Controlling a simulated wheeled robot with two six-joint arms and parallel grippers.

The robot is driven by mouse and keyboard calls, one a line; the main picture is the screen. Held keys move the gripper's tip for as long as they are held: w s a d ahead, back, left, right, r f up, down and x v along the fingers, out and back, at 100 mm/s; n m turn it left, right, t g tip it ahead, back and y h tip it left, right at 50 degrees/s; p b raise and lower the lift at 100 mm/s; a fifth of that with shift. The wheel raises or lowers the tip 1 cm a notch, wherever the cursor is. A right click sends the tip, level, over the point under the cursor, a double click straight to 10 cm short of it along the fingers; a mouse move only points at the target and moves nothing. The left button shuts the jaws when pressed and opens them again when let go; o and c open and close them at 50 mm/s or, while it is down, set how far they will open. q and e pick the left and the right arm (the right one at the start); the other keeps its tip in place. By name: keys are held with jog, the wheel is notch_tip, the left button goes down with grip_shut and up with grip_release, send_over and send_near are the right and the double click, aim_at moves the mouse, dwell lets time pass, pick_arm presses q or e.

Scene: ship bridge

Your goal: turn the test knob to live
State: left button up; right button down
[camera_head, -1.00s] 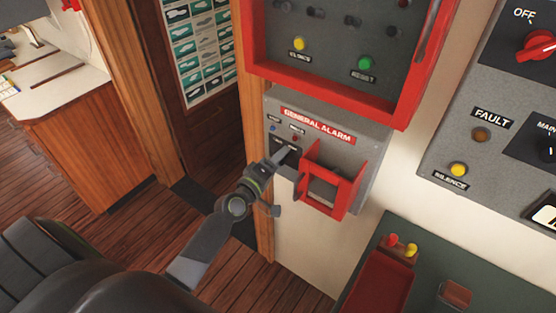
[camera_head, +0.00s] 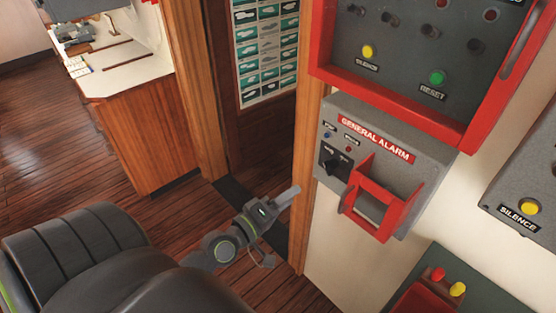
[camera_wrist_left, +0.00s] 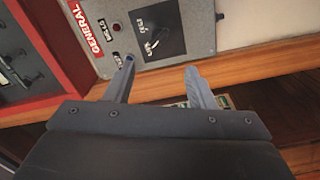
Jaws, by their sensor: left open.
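The grey general alarm box (camera_head: 400,147) is on the wall, with a red guard frame (camera_head: 378,200) on its front. The black test knob (camera_head: 335,165) is left of the frame, on a dark plate with two small labels. It also shows in the left wrist view (camera_wrist_left: 156,40), beyond the fingertips. I cannot tell for sure which label it points at. My left gripper (camera_head: 292,195) is open and empty, left of and below the knob and apart from it. In the left wrist view its fingers (camera_wrist_left: 160,70) are spread. My right gripper is not in view.
A red-framed panel (camera_head: 395,100) with buttons and switches hangs just above the box. A wooden door post (camera_head: 304,180) stands close beside my gripper. A dark chair (camera_head: 95,255) is at lower left. Open floor (camera_head: 60,130) lies at far left.

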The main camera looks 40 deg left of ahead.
pick_arm(q)
jog(key=shift+s+a+b, duration=0.2)
jog(key=shift+s+b, duration=0.1)
jog(key=shift+s, duration=1.05)
jog(key=s+a+f+m+g+y+b, duration=0.1)
jog(key=s+a+f+m+g, duration=0.1)
jog(key=f, duration=0.9)
jog(key=s+a+f+m+g+y, duration=0.1)
jog(key=s+f+g, duration=0.15)
jog(key=f, duration=0.85)
jog(key=s+a+f+m+g+y+b, duration=0.1)
jog(key=s+a+f+m+g, duration=0.15)
jog(key=f, duration=0.85)
jog(key=s+d+f+m+g, duration=0.1)
jog(key=s+f+m+g, duration=0.1)
jog(key=s+f, duration=0.5)
jog(key=s+d+f+m+g+b, duration=0.1)
jog(key=s+d+f+m+g, duration=0.1)
jog(key=s+f+g, duration=0.2)
jog(key=s+d+f+m+g+b, duration=0.1)
jog(key=s+d+f+m+g, duration=0.1)
jog(key=s+f, duration=0.9)
jog(key=s+g, duration=0.1)
jog(key=s, duration=0.2)
jog(key=shift+g+y, duration=0.3)
jog(key=shift+s+m, duration=0.1)
jog(key=shift+m, duration=0.15)
